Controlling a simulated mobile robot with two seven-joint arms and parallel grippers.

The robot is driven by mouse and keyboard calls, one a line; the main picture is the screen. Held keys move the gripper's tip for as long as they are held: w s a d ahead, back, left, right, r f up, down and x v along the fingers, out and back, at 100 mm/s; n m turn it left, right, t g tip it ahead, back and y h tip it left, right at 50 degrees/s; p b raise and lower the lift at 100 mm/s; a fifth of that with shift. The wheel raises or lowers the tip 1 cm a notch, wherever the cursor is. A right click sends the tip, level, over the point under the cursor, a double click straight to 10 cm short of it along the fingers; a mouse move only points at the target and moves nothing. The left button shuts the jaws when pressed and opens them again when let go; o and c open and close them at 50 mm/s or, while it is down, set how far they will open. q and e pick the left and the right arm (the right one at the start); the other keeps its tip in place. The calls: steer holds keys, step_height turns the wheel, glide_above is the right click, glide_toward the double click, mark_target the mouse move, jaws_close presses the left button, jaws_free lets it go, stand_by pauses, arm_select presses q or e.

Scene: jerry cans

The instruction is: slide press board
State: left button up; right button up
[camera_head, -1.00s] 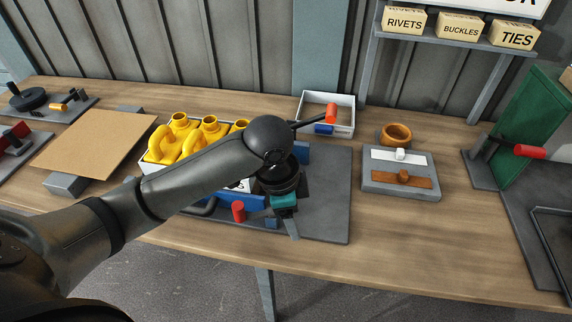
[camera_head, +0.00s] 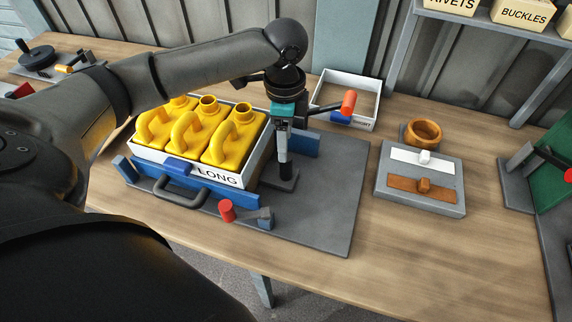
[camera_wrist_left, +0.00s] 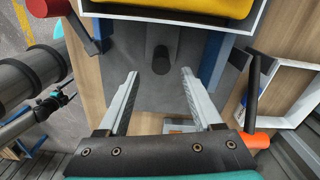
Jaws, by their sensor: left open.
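A white crate (camera_head: 253,165) marked "LONG" holds several yellow jerry cans (camera_head: 192,136) on a grey base plate (camera_head: 325,215). A blue board (camera_head: 236,192) runs along its front, with a grey handle (camera_head: 180,194) before it. I cannot tell which part is the press board. My left gripper (camera_head: 284,172) points down just right of the crate, over a dark foot plate. In the left wrist view its fingers (camera_wrist_left: 159,76) are open and apart, with a dark round post (camera_wrist_left: 160,60) beyond and between them. My right gripper is not seen.
A lever with an orange grip (camera_head: 349,102) rises right of the gripper, before a white tray (camera_head: 372,110). A red-knobbed lever (camera_head: 226,210) stands at the front. A grey block with two strips (camera_head: 424,180) lies right. The base plate's right part is clear.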

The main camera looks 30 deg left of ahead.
mark_target(285, 165)
arm_select(q)
step_height(285, 165, down, 8)
steer(key=shift+w+b, duration=0.1)
steer(key=shift+b, duration=0.75)
steer(key=shift+f, duration=0.5)
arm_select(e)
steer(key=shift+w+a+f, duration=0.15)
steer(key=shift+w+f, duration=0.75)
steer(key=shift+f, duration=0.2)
arm_select(q)
jaws_close()
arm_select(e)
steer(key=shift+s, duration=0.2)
